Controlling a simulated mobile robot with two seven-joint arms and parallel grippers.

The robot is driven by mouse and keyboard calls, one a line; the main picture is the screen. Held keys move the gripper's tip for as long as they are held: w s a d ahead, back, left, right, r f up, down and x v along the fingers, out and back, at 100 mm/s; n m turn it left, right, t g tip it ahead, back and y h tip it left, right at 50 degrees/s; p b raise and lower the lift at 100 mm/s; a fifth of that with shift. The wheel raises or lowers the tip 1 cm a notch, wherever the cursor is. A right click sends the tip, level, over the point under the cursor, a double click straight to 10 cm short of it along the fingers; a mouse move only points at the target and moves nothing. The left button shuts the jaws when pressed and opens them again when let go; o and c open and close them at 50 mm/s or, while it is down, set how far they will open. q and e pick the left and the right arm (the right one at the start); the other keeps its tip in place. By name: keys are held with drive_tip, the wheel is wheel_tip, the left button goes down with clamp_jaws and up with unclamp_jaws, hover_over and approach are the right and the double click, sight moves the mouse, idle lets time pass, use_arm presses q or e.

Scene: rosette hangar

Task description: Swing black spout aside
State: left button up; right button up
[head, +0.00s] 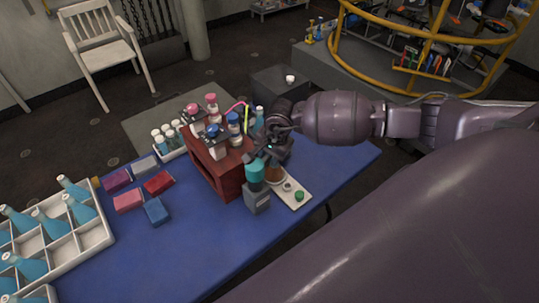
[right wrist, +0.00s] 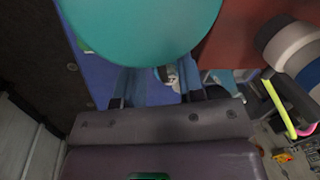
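My right gripper (head: 260,154) reaches in from the right, over the teal cylinder (head: 254,171) beside the red-brown rack. In the right wrist view its two fingers (right wrist: 157,88) stand apart with blue table showing between them, so it is open and empty. A large teal round top (right wrist: 138,25) fills the upper part of that view, just beyond the fingers; I cannot tell whether they touch it. I cannot clearly make out the black spout; dark parts near the gripper blend with it in the head view. My left gripper is not in view.
The red-brown rack (head: 220,172) holds several bottles. A grey block (head: 257,199) and a pale tray (head: 294,197) with small round items stand near the gripper. Coloured blocks and a white bottle crate (head: 88,238) lie left. The blue table (head: 205,240) is clear at front.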

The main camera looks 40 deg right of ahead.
drive_tip(key=shift+f, duration=0.15)
clamp_jaws()
drive_tip(key=shift+w, duration=0.1)
idle(0.3)
